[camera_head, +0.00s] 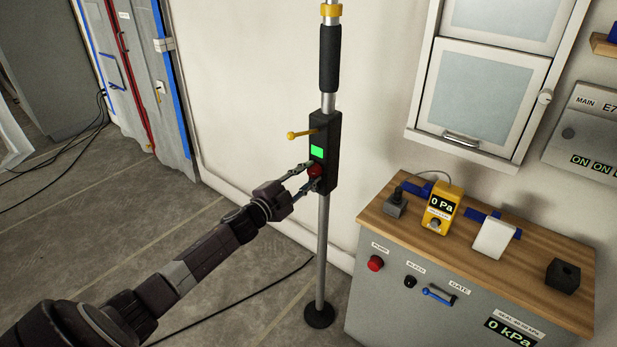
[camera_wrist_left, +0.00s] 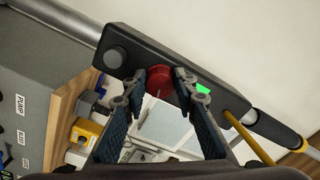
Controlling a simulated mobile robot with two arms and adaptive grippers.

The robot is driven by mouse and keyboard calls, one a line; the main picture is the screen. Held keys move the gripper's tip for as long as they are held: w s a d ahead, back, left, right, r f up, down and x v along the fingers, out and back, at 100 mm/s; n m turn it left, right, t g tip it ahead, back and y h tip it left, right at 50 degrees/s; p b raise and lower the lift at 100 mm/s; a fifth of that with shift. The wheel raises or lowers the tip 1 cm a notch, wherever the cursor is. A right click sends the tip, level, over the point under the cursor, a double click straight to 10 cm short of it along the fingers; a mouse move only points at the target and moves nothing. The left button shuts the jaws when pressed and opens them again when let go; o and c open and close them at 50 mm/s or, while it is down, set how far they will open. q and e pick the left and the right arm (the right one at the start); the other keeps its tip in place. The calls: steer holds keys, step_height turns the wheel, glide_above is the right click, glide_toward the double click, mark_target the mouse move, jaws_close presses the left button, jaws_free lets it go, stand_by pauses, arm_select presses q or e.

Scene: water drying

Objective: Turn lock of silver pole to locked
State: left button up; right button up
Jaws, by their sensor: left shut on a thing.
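The silver pole (camera_head: 323,240) stands upright on a round black foot near the wall. A black lock box (camera_head: 331,135) is fixed on it, with a green lit panel (camera_head: 317,152), a yellow lever (camera_head: 300,134) pointing left and a red knob (camera_head: 316,171). My left gripper (camera_head: 312,176) is shut on the red knob, one finger on each side. In the left wrist view the red knob (camera_wrist_left: 160,82) sits between the fingertips (camera_wrist_left: 160,85), with the green panel (camera_wrist_left: 203,88) and yellow lever (camera_wrist_left: 244,136) to its right. My right gripper is not in view.
A grey cabinet with a wooden top (camera_head: 395,222) stands right of the pole, carrying a yellow gauge (camera_head: 441,210) and other small items. A white wall cabinet (camera_head: 480,97) hangs above. Black cables (camera_head: 240,300) lie on the floor. A sheeted doorway (camera_head: 140,70) is at left.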

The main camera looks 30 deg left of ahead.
arm_select(q)
steer(key=shift+m+b, duration=0.35)
steer(key=shift+m, duration=1.55)
steer(key=o, duration=1.1)
steer(key=shift+o, duration=0.3)
steer(key=shift+s, duration=0.1)
steer(key=s, duration=1.1)
steer(key=shift+s+a, duration=0.4)
steer(key=shift+a, duration=0.05)
